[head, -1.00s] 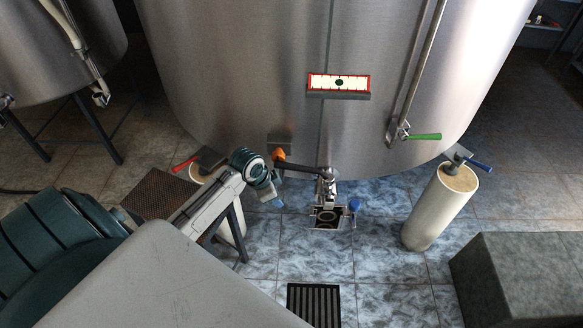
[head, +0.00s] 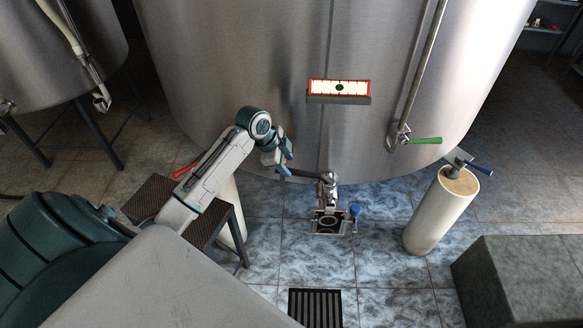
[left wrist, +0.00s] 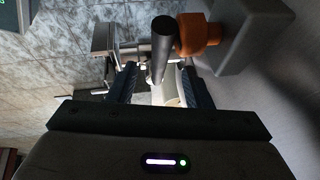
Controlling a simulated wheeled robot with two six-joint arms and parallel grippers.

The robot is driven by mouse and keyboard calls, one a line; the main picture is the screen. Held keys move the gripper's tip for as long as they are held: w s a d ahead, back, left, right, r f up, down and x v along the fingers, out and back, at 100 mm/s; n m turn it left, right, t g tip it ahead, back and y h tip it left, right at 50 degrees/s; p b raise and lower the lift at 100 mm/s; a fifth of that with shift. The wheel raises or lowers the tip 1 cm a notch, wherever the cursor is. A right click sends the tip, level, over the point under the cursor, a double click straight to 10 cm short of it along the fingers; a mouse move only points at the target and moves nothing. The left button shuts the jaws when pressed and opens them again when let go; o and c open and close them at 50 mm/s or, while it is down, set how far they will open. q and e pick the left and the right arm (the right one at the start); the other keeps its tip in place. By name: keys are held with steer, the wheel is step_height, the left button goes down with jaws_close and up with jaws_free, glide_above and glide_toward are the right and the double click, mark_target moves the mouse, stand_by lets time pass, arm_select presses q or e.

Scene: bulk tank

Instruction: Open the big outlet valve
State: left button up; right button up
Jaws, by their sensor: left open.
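The big outlet valve (head: 328,186) is a metal fitting at the foot of the large steel tank. Its dark lever (head: 303,173) runs left from the valve body towards my left gripper. My left gripper (head: 284,166) is at the lever's left end and partly hides it. In the left wrist view its two fingers (left wrist: 160,88) are apart. The dark lever (left wrist: 163,45) lies ahead of and partly between them, its grip contact unclear. An orange piece (left wrist: 197,35) on a grey block (left wrist: 250,35) is right beside the lever. My right gripper is not in view.
A green-handled valve (head: 424,140) is on the tank's right. A pale post (head: 440,212) bears a blue handle (head: 482,170). A red handle (head: 186,170) and a brown grated stand (head: 152,197) are left. A grey block (head: 525,280) stands at lower right.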

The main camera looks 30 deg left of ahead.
mark_target(291, 170)
arm_select(q)
steer(key=shift+x, duration=2.15)
jaws_close()
